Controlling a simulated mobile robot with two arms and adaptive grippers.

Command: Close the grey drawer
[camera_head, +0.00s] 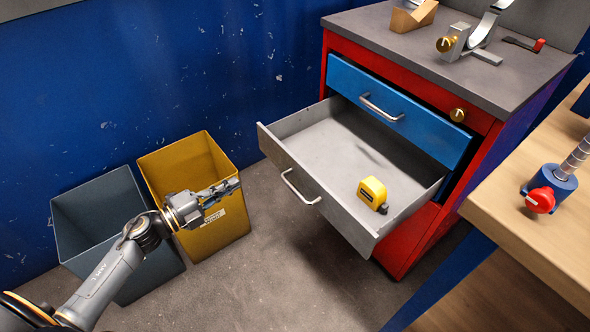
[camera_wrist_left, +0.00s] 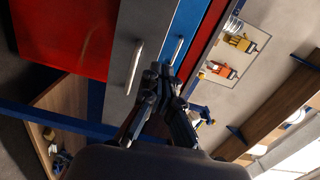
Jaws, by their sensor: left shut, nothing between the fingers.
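The grey drawer (camera_head: 322,160) stands pulled out from the red cabinet, with a silver handle (camera_head: 300,187) on its front. A yellow tape measure (camera_head: 373,193) lies inside it. The left wrist view shows the grey drawer front (camera_wrist_left: 127,62) and its handle (camera_wrist_left: 133,68). My left gripper (camera_head: 238,185) is shut and empty, in front of the yellow bin and left of the drawer, apart from the handle. In the left wrist view the shut fingers (camera_wrist_left: 160,70) overlap the picture of the drawer fronts. My right gripper is not in view.
A blue drawer (camera_head: 396,110) above the grey one is nearly shut. A yellow bin (camera_head: 217,240) and a grey bin (camera_head: 98,200) stand on the floor by the wall. A wooden workbench (camera_head: 530,215) is at the right. Floor between bins and drawer is clear.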

